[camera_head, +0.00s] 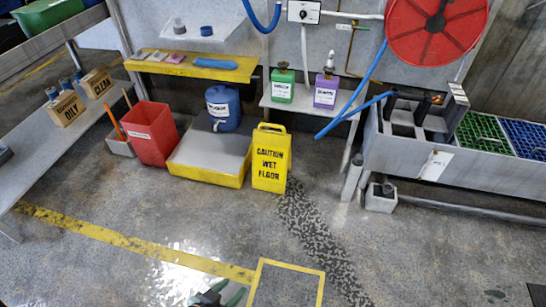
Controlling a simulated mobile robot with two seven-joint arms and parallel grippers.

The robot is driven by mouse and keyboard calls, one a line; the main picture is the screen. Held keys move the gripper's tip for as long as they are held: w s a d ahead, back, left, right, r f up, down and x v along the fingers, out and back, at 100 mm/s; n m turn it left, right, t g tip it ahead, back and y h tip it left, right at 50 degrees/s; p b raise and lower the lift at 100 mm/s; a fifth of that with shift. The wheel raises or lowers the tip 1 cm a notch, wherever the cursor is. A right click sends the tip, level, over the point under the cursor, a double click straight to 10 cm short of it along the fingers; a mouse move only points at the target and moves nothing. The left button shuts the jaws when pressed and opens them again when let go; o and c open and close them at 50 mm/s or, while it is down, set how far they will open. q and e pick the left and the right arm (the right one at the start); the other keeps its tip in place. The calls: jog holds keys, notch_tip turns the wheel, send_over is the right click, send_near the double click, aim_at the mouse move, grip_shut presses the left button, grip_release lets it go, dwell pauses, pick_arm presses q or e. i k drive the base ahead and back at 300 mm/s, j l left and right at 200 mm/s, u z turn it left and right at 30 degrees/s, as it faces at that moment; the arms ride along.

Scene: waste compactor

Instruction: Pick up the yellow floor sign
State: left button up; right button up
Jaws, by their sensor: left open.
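The yellow floor sign (271,158) stands upright on the grey floor near the middle of the head view. It reads "CAUTION WET FLOOR" in black and has a handle opening at its top. It stands beside the right end of a low yellow-edged platform. My left gripper (216,294) shows at the bottom edge, dark with green parts and partly cut off. It is open and well apart from the sign, on the near side. My right gripper is not in view.
A red bin (150,134) and a blue drum (223,107) on the platform (205,173) stand left of the sign. A shelf with green (282,84) and purple (325,91) containers is behind right. A blue hose (352,108) hangs nearby. The floor in front is clear, with wet patches.

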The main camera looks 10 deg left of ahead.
aim_at(271, 151)
jog(key=i+u, duration=0.15)
jog(key=u, duration=0.25)
jog(key=i+u, duration=0.15)
jog(key=u, duration=0.2)
jog(key=i+l+u, duration=0.15)
jog(key=u, duration=0.25)
jog(key=i+l+u, duration=0.45)
jog(key=l, duration=0.35)
jog(key=i+l, duration=0.3)
jog(key=i+l+u, duration=0.15)
jog(key=i+l, duration=0.15)
jog(key=l, duration=0.25)
